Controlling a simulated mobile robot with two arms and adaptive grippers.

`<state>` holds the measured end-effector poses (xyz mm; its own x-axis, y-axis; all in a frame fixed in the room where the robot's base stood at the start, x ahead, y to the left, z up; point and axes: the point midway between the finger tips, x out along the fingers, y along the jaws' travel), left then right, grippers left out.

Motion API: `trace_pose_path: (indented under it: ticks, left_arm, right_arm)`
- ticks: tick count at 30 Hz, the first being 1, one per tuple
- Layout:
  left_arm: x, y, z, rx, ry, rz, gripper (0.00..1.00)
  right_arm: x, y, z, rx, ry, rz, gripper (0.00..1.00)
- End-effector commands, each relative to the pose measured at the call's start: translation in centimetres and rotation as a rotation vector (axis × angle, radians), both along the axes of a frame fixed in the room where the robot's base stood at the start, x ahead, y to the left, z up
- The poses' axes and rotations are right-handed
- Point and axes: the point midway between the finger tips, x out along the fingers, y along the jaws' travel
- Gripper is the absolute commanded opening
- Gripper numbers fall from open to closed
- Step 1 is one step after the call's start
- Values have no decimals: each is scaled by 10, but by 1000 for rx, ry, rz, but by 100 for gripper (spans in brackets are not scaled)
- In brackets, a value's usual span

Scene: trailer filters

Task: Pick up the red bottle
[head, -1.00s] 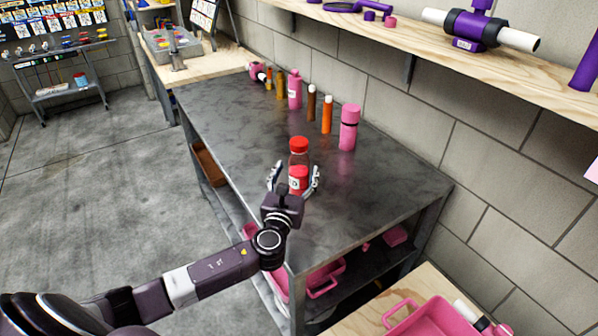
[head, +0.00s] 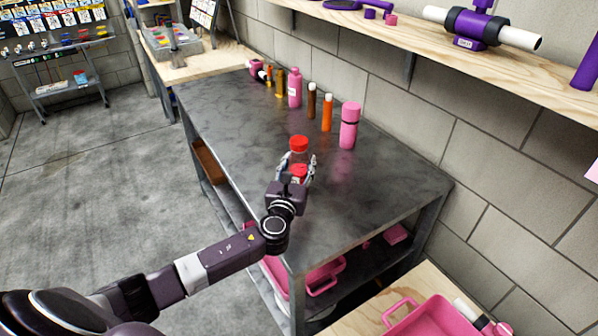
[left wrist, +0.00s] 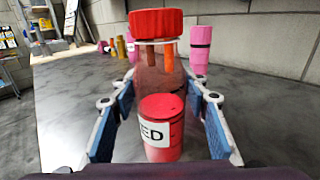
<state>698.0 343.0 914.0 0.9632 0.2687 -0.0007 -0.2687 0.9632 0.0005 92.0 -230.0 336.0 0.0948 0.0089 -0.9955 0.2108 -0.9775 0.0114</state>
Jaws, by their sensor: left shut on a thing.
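The red bottle (head: 299,144) is clear with a red cap, red contents and a white label. It stands upright on the grey workbench (head: 350,205), near the bench's front part. It fills the middle of the left wrist view (left wrist: 161,115), where its label reads "ED". My left gripper (head: 297,170) is shut on the bottle, with one blue-padded finger on each side of its body in the left wrist view (left wrist: 158,105). The gripper hides the bottle's lower part in the head view. My right gripper is not in view.
Behind the bottle stand a pink bottle (head: 349,126), an orange bottle (head: 327,113), a brown bottle (head: 311,102) and another pink bottle (head: 294,88). A wooden shelf (head: 540,70) runs along the wall at right. The bench around the bottle is clear.

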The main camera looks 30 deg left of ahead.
Motion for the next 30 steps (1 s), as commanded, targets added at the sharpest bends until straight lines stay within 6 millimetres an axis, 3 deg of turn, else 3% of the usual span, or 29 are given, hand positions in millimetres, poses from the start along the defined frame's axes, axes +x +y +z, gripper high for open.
trace_pose_path:
  ticks: [10, 16, 20, 30]
  left_arm:
    - [0, 0, 3, 1, -3, 1, 8]
    - [0, 1, 19, -1, -5, 1, 8]
    - [1, 0, 42, 0, -7, 0, 8]
    - [0, 0, 126, 2, -10, -1, 8]
  right_arm:
    - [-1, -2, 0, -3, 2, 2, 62]
    - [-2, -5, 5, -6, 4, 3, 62]
    - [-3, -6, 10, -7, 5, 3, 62]
    - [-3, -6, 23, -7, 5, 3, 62]
